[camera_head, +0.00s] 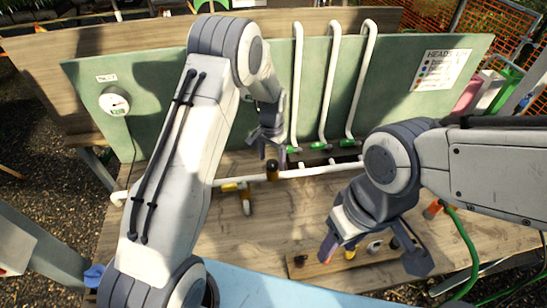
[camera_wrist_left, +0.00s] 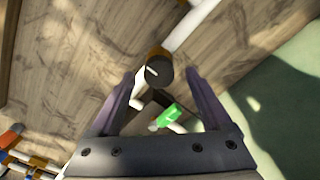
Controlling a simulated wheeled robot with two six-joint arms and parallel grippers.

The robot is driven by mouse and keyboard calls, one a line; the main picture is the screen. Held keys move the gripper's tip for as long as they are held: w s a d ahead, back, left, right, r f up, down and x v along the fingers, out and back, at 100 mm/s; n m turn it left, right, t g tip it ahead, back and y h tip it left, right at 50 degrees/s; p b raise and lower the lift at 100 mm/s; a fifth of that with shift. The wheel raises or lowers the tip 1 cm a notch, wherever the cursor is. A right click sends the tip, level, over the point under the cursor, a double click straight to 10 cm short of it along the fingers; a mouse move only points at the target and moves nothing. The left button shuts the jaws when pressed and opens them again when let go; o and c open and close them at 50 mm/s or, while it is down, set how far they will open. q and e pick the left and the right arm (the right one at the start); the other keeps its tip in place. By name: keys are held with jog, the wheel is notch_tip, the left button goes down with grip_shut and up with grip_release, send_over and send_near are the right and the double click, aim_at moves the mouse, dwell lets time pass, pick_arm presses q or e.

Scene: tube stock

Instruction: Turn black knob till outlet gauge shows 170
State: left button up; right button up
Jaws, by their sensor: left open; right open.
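The black knob (camera_head: 272,170) stands on the white pipe run on the table. In the left wrist view the knob (camera_wrist_left: 159,70) has a white mark on its top and a yellow-brown collar behind it. My left gripper (camera_head: 272,153) is open just above the knob. In the left wrist view its fingertips (camera_wrist_left: 160,76) lie to either side of the knob, with gaps showing. A round white gauge (camera_head: 115,102) is on the green board at the left; its needle and small display are too small to read. My right gripper (camera_head: 372,256) is open and empty at the front right.
Several white pipes rise along the board, with green-handled valves (camera_head: 292,149) at their feet. A yellow fitting (camera_head: 236,186) lies left of the knob. A wooden block (camera_head: 300,267) with small parts is below my right gripper. A green hose (camera_head: 466,245) hangs at the right.

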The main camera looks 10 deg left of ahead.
pick_arm(q)
jog(key=shift+f, duration=0.7)
grip_shut()
